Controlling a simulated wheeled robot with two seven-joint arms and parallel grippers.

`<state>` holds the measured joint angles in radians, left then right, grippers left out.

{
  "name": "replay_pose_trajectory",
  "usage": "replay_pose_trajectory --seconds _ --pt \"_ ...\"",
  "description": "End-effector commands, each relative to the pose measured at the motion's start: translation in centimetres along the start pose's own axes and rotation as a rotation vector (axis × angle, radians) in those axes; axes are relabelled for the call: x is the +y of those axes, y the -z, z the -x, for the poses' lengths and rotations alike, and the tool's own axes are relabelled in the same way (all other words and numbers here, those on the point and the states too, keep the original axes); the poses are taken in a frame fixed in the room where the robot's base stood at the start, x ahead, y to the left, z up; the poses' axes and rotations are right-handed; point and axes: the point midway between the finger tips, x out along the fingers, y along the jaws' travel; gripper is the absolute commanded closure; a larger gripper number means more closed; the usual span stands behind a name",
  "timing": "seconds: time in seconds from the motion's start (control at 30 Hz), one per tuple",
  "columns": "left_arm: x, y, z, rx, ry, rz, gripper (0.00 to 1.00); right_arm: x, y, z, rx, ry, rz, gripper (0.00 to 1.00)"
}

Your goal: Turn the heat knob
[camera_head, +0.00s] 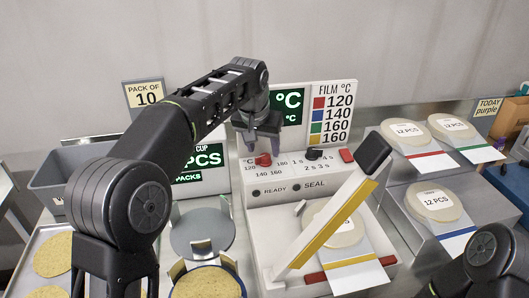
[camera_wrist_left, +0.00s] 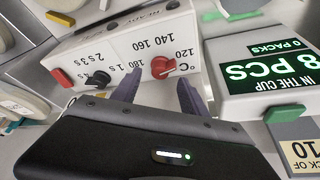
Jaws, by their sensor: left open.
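The red heat knob (camera_head: 263,160) sits on the front panel of the white sealer (camera_head: 290,175), beside the marks 120, 140, 160 and 180. In the left wrist view the knob (camera_wrist_left: 163,67) shows upside down with its marks around it; I cannot tell its exact setting. My left gripper (camera_head: 262,143) is open just above and behind the knob, pointing down. In the left wrist view the two purple fingertips (camera_wrist_left: 158,88) are spread on either side of the knob, apart from it. The green °C display (camera_head: 291,103) is partly hidden by my left gripper. My right gripper is out of view.
A black time knob (camera_head: 314,154) and a red button (camera_head: 346,155) sit to the right on the same panel. The raised sealer arm (camera_head: 330,225) slants in front. A scale plate (camera_head: 202,235) stands to the left; packs on trays (camera_head: 437,203) are at right.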

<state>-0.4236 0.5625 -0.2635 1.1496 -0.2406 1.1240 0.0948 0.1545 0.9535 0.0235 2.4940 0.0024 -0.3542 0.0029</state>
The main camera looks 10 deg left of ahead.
Motion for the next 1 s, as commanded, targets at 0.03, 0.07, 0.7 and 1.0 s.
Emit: replay_pose_trajectory --seconds 0.03,0.07,0.7,1.0 --pt "0.0 -0.1 -0.8 -0.005 0.001 0.0 0.48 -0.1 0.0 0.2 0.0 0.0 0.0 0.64" --pt "0.0 -0.1 -1.3 -0.004 0.0 0.0 0.48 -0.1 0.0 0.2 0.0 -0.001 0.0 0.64" --pt "0.0 0.0 -3.5 0.0 0.0 0.0 0.6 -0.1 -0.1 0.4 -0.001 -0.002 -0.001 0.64" --pt "0.1 0.0 -3.5 0.0 -0.001 -0.001 0.84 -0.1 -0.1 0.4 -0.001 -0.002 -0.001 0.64"
